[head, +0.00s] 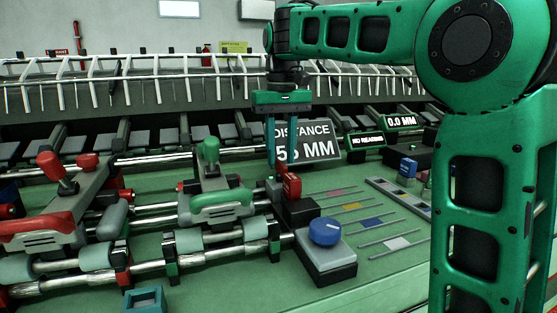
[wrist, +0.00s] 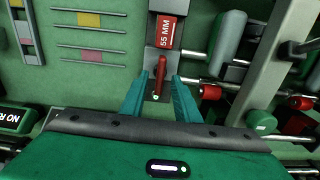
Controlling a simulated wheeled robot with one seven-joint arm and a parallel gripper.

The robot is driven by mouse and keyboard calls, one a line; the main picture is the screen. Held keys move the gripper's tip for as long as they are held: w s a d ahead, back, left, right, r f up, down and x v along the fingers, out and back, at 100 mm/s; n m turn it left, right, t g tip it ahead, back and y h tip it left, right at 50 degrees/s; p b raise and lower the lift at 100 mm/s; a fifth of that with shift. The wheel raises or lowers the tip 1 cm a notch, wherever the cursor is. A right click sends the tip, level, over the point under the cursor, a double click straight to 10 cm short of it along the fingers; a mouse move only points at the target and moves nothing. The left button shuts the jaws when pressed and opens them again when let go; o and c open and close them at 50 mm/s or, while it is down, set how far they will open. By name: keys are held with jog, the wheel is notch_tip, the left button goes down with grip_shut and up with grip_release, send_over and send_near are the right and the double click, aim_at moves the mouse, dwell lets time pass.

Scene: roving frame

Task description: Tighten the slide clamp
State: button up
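The slide clamp, as I take it, is the dark slide with a red block (head: 291,186) beside the rail ends. In the wrist view the red block (wrist: 166,32) is marked "55 MM", and a thin red lever (wrist: 160,72) stands just below it. My gripper (wrist: 158,84) is open, with one green finger on each side of the lever. I see gaps between lever and fingers; contact is not visible. In the head view my gripper (head: 279,168) points down over the slide, and its fingertips partly hide the lever area.
A grey block with a blue knob (head: 325,231) stands in front of the slide. A "DISTANCE" sign (head: 318,130) is behind my fingers, its number partly covered. Displays read "NO READING" (head: 367,141) and "0.0 MM" (head: 401,121). Rails with green and red clamps (head: 222,205) fill the left.

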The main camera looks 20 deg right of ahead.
aim_at(281, 162)
notch_tip(281, 162, up, 9)
dwell(0.4)
dwell(0.4)
